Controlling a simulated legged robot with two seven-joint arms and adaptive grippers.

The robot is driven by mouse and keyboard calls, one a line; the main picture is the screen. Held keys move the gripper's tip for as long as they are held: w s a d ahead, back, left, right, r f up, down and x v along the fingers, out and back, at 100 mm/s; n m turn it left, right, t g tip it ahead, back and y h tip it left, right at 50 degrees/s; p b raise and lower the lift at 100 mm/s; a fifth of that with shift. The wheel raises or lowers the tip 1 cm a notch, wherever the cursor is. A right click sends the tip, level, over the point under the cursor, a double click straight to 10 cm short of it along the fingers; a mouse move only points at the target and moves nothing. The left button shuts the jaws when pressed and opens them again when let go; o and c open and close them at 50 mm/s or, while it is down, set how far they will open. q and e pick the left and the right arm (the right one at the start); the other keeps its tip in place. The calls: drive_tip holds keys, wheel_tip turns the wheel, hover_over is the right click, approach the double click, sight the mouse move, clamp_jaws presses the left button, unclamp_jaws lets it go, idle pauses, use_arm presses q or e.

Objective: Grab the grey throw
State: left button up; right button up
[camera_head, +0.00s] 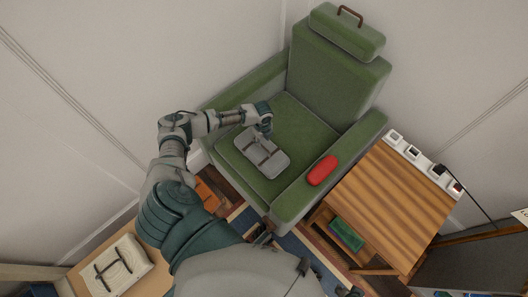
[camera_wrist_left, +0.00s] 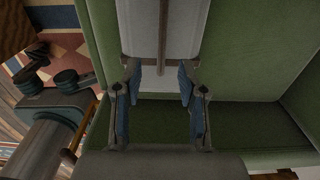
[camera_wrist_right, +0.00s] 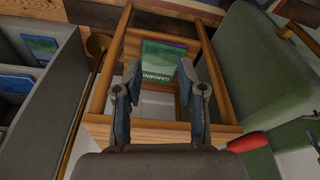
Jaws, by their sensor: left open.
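The grey throw (camera_head: 258,159) lies folded on the green armchair's seat (camera_head: 292,122), with dark straps across it. My left gripper (camera_head: 264,130) is over the seat at the throw's upper edge in the head view. My right gripper (camera_wrist_right: 159,80) is open and empty in the right wrist view, in front of a wooden side table's open shelf.
A red rolled item (camera_head: 322,170) rests on the chair's right armrest. The wooden side table (camera_head: 391,205) holds a green book (camera_head: 346,234) below, with a white power strip (camera_head: 422,165) along its back. A cream folded cloth (camera_head: 116,267) with dark straps lies at lower left.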

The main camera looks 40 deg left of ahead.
sight(261, 149)
use_arm(q)
drive_tip(key=shift+a+f, duration=0.15)
drive_tip(key=shift+f, duration=0.55)
drive_tip(key=shift+a+f, duration=0.25)
drive_tip(key=shift+f, duration=0.05)
drive_tip(key=shift+a+f+b, duration=0.4)
drive_tip(key=shift+a+f, duration=0.05)
drive_tip(key=shift+f, duration=0.4)
drive_tip(key=f, duration=0.2)
drive_tip(key=f+b, duration=0.1)
drive_tip(key=shift+w+d, duration=0.2)
drive_tip(key=shift+d, duration=0.05)
drive_tip(key=shift+d+f, duration=0.1)
drive_tip(key=shift+d, duration=0.15)
drive_tip(key=shift+a, duration=0.15)
use_arm(e)
drive_tip(key=w+a+r+t+y, duration=0.1)
drive_tip(key=w+a+r+t, duration=0.1)
drive_tip(key=w, duration=0.4)
drive_tip(key=shift+w+a+t, duration=0.3)
drive_tip(key=shift+t, duration=0.6)
use_arm(q)
drive_tip(key=shift+a+f, duration=0.1)
drive_tip(key=shift+a, duration=0.15)
drive_tip(key=c, duration=0.8)
drive_tip(key=shift+a, duration=0.1)
clamp_jaws()
use_arm(e)
drive_tip(key=shift+a, duration=0.45)
